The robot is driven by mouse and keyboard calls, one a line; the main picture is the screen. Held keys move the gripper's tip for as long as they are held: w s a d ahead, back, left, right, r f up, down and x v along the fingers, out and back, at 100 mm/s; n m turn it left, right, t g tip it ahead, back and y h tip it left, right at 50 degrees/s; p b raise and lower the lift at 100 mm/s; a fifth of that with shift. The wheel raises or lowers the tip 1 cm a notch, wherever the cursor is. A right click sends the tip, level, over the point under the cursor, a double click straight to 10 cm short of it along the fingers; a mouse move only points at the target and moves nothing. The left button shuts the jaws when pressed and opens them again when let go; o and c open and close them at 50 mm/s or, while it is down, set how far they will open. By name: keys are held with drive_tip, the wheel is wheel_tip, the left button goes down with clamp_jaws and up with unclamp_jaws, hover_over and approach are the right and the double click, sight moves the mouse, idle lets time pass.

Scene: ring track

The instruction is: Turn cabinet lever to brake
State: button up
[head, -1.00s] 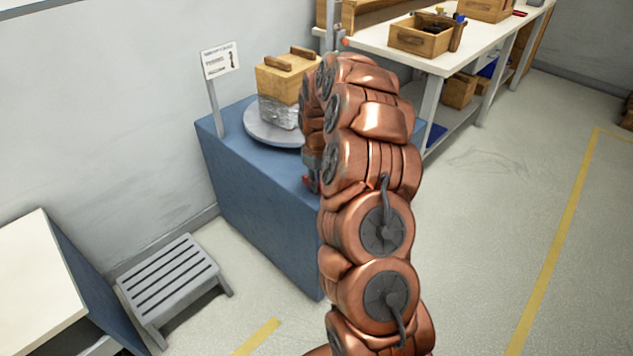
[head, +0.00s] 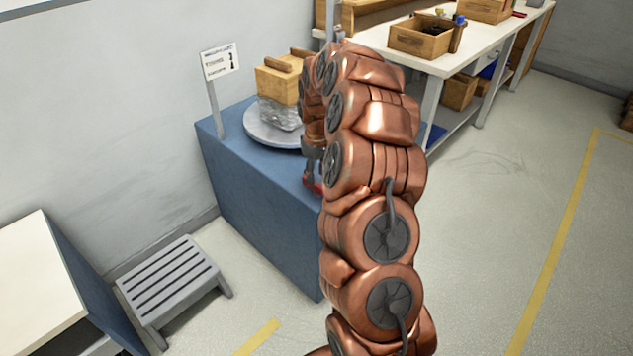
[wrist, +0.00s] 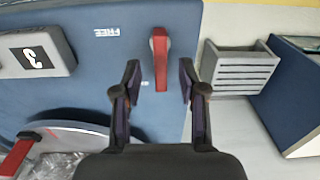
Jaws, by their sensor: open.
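The red lever (wrist: 160,62) lies on the blue cabinet top (wrist: 85,85), close to the cabinet's edge at the right of the wrist view.
A round grey turntable (head: 262,134) carries a wooden box (head: 277,82) on a wrapped base; a second red handle (wrist: 16,158) shows beside it. A sign (head: 220,62) stands on a post. A grey step stool (head: 175,285) and a workbench (head: 450,55) are nearby. Open floor lies right.

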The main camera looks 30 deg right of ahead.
sight(317, 184)
wheel_tip(317, 184, up, 8)
drive_tip(key=shift+r, duration=0.15)
drive_tip(key=shift+s, duration=0.1)
idle(0.5)
drive_tip(key=s+a+r+g, duration=0.1)
drive_tip(key=s+a+r, duration=0.2)
drive_tip(key=s+a, duration=0.55)
drive_tip(key=s+a+r, duration=0.3)
drive_tip(key=s+a, duration=0.5)
drive_tip(key=a, duration=0.1)
drive_tip(key=s+a+f+m+g, duration=0.1)
drive_tip(key=s+a+f, duration=0.15)
drive_tip(key=s, duration=0.95)
drive_tip(key=s+a+f+m+g, duration=0.1)
drive_tip(key=s+a+m, duration=0.15)
drive_tip(key=s, duration=0.85)
wheel_tip(317, 184, up, 19)
drive_tip(key=w+t+p, duration=0.1)
drive_tip(key=p, duration=1.5)
drive_tip(key=shift+w+a+f+n+p, duration=0.15)
drive_tip(key=shift+a+f+n+p, duration=0.05)
drive_tip(key=shift+a+n+p, duration=0.15)
